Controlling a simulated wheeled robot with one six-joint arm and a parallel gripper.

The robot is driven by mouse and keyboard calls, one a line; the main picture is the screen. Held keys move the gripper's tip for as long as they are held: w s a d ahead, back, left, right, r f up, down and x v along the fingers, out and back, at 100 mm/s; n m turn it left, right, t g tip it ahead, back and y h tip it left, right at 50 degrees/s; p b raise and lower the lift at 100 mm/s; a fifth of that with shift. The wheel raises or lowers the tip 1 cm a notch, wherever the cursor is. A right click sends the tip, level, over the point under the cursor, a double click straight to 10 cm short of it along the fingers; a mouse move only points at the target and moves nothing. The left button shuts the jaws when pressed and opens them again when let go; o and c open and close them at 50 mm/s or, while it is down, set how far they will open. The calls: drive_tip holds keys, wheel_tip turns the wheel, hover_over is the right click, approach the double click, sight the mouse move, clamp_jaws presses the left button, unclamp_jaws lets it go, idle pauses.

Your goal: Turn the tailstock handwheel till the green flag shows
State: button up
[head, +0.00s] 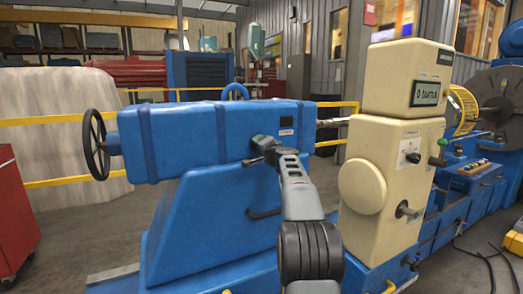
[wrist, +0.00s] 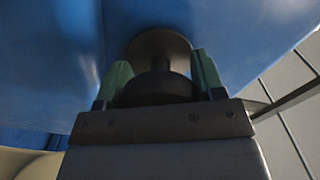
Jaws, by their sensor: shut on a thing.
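The blue tailstock (head: 200,140) fills the left middle of the head view. Its black spoked handwheel (head: 99,146) stands upright at the left end, well apart from my gripper (head: 260,150). My gripper is at the tailstock's near side. In the wrist view my gripper (wrist: 160,74) is shut on a dark round knob (wrist: 158,45) with a stem, against the blue surface. My gripper hides the knob in the head view. A small dark square (head: 286,132) sits on the tailstock side, right of my gripper. I see no green flag.
A cream headed unit (head: 385,190) stands right of my arm, with a display (head: 427,92) reading "0 turns", levers and a green knob (head: 443,142). A red cabinet (head: 12,215) is at far left. Yellow rails (head: 55,182) run behind.

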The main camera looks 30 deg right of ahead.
drive_tip(key=m, duration=0.5)
drive_tip(key=shift+m, duration=0.3)
drive_tip(key=m+p, duration=0.1)
drive_tip(key=m, duration=0.5)
drive_tip(key=shift+r, duration=0.1)
drive_tip(key=m+p, duration=0.2)
drive_tip(key=m, duration=0.3)
drive_tip(key=shift+m, duration=0.4)
drive_tip(key=m+p, duration=0.2)
drive_tip(key=m, duration=0.4)
drive_tip(key=shift+p, duration=0.3)
drive_tip(key=o, duration=0.9)
drive_tip(key=s+b, duration=0.1)
drive_tip(key=s, duration=0.3)
drive_tip(key=s+a+b, duration=0.1)
drive_tip(key=s, duration=0.4)
drive_tip(key=s+b, duration=0.1)
drive_tip(key=s, duration=0.3)
drive_tip(key=shift+s+a+b, duration=0.35)
drive_tip(key=shift+a, duration=0.05)
